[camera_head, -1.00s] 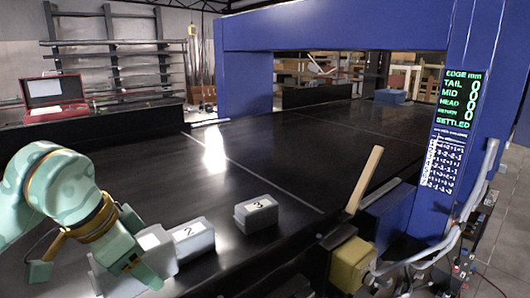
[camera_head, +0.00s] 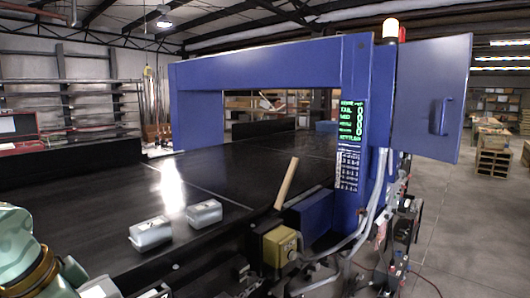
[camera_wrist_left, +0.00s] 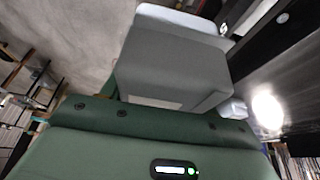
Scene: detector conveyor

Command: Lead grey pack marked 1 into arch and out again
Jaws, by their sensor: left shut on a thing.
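My left gripper (camera_head: 72,272) is at the bottom left of the head view, mostly cut off by the frame. It is shut on a grey pack (camera_head: 100,289), of which only a corner shows at the bottom edge. In the left wrist view the pack (camera_wrist_left: 170,62) fills the upper middle, close against the green gripper (camera_wrist_left: 150,122); no number is readable on it. The blue arch (camera_head: 270,73) spans the black belt (camera_head: 110,200) further back, with its opening clear. My right gripper is not in view.
Two more grey packs, one nearer (camera_head: 150,236) and one farther (camera_head: 204,215), stand on the belt near its front edge. A wooden stick (camera_head: 286,184) and a yellow box (camera_head: 280,246) are at the arch's near side. A green readout (camera_head: 352,118) shows zeros.

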